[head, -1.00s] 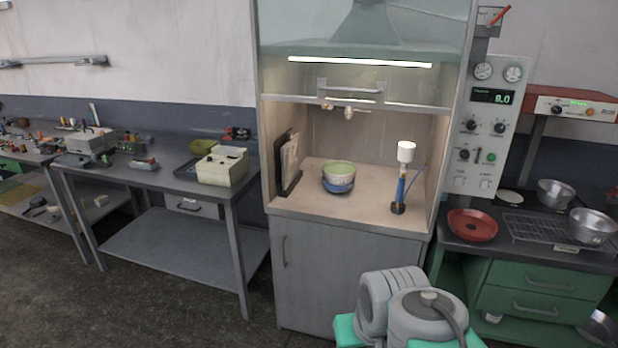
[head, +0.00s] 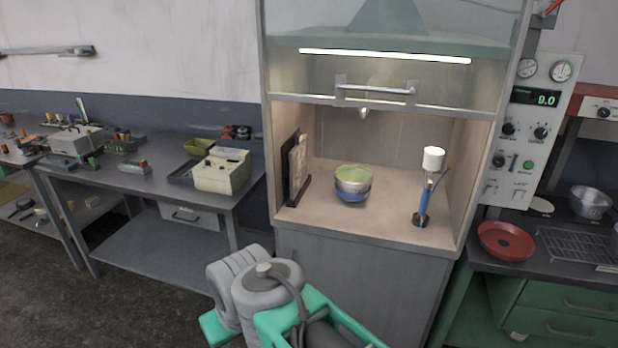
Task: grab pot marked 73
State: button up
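A metal pot (head: 590,201) stands on the dark benchtop at the far right, behind a wire rack. A second metal pot is almost wholly cut off by the right edge. No number 73 can be read on either. Inside the fume hood, a stack of bowls (head: 353,184), green inside with a silvery and blue outside, stands on the hood floor. My grey and teal arm shows at the bottom centre, in front of the hood cabinet and well away from the pots. The fingertips of my gripper do not show.
A red pan (head: 506,241) and a wire rack (head: 577,247) lie on the right bench above green drawers. The hood holds a blue burner-like stand (head: 422,205) and dark upright boards (head: 296,168). A grey workbench (head: 150,178) with instruments stands left. Open floor lies at lower left.

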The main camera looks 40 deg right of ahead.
aim_at(350, 179)
jog(key=z, duration=0.15)
jog(key=i, duration=0.9)
jog(key=z, duration=1.35)
jog(key=i, duration=1.05)
jog(key=z, duration=0.3)
